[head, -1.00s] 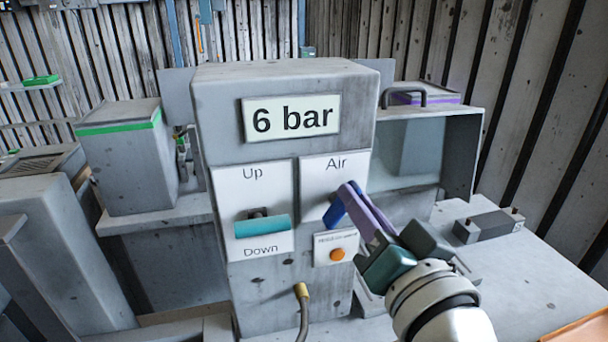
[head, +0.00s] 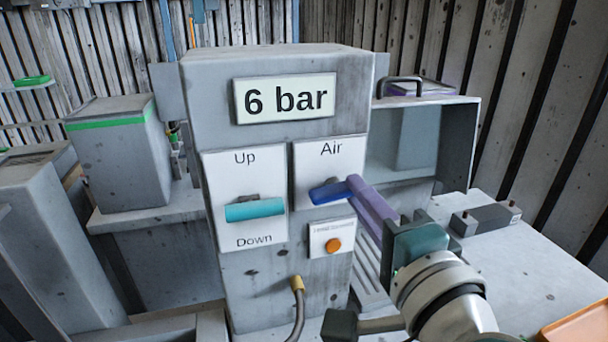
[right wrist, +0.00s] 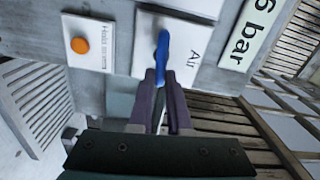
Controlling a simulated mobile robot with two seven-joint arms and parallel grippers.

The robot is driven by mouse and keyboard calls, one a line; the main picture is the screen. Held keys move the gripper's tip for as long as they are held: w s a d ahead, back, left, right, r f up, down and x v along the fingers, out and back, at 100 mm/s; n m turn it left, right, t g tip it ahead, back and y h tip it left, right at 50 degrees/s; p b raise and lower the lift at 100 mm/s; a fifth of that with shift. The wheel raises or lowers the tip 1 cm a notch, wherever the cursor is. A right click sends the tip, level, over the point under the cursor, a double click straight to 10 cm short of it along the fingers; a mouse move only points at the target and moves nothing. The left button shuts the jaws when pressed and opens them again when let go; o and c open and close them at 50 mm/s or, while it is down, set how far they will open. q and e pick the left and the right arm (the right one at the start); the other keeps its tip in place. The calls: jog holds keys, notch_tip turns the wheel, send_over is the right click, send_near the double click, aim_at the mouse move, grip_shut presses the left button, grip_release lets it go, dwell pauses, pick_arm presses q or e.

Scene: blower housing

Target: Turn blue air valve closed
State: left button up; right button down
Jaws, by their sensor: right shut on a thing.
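The blue air valve handle (head: 331,193) sits on the white panel marked "Air" (head: 330,160) on the grey control box. In the head view it lies close to horizontal, tilted slightly up to the right. My right gripper (head: 358,190) has purple fingers and is shut on the right end of the handle, coming from the lower right. In the right wrist view the blue handle (right wrist: 162,55) runs from the panel to between the fingertips (right wrist: 162,80). My left gripper is not in view.
Left of the valve is a teal lever (head: 254,210) between "Up" and "Down". An orange button (head: 333,245) sits just below the valve. The display (head: 286,98) above reads "6 bar". A hose (head: 297,305) leaves the box front. An open grey housing (head: 455,150) stands to the right.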

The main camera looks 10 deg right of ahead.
jog(key=shift+f+m, duration=0.1)
jog(key=shift+m, duration=0.5)
jog(key=c, duration=0.9)
grip_release()
jog(key=shift+o, duration=0.2)
jog(key=s+b, duration=0.1)
jog(key=s, duration=0.9)
jog(key=shift+d+b, duration=0.2)
jog(key=shift+b, duration=0.15)
